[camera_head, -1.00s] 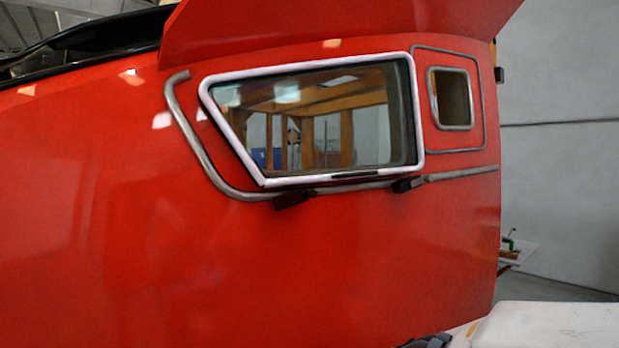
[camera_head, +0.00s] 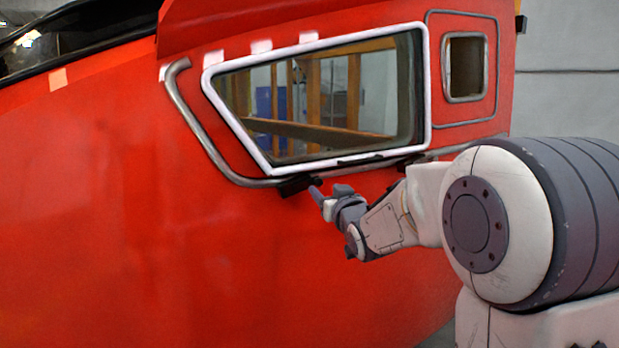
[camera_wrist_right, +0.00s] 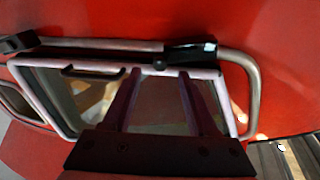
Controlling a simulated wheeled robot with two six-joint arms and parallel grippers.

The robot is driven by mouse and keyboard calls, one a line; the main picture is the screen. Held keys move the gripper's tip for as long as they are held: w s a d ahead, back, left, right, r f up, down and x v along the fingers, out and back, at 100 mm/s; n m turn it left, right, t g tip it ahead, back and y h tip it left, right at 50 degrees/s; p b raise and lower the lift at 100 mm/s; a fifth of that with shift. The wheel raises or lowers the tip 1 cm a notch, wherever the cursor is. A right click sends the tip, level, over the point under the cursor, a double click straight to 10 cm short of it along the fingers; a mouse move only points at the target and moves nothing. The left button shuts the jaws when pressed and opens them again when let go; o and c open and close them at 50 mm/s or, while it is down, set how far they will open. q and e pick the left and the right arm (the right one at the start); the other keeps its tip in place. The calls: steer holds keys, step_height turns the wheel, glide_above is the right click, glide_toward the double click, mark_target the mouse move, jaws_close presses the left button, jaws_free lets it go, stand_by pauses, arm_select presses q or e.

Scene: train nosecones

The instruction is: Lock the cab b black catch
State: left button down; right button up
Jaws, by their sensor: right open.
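A black catch (camera_head: 297,186) sits on the grey rail under the window of the red cab (camera_head: 190,260). It also shows in the right wrist view (camera_wrist_right: 188,53), just beyond my fingertips and towards the right finger. A second dark catch (camera_wrist_right: 18,42) shows at the left of that view; in the head view my arm partly covers it. My right gripper (camera_head: 328,193) is open, its fingers spread with nothing seen between them. It is just right of the first catch in the head view; whether they touch cannot be told. My left gripper is out of view.
The window's pale frame (camera_head: 427,85) and the bent grey rail (camera_head: 195,140) stand close to the gripper. A small black handle (camera_wrist_right: 93,73) lies along the window's edge. A small framed opening (camera_head: 466,67) is at upper right. The red panel below is clear.

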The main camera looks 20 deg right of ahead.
mark_target(319, 184)
steer(key=shift+w+p, duration=0.85)
steer(key=shift+w, duration=1.3)
jaws_close()
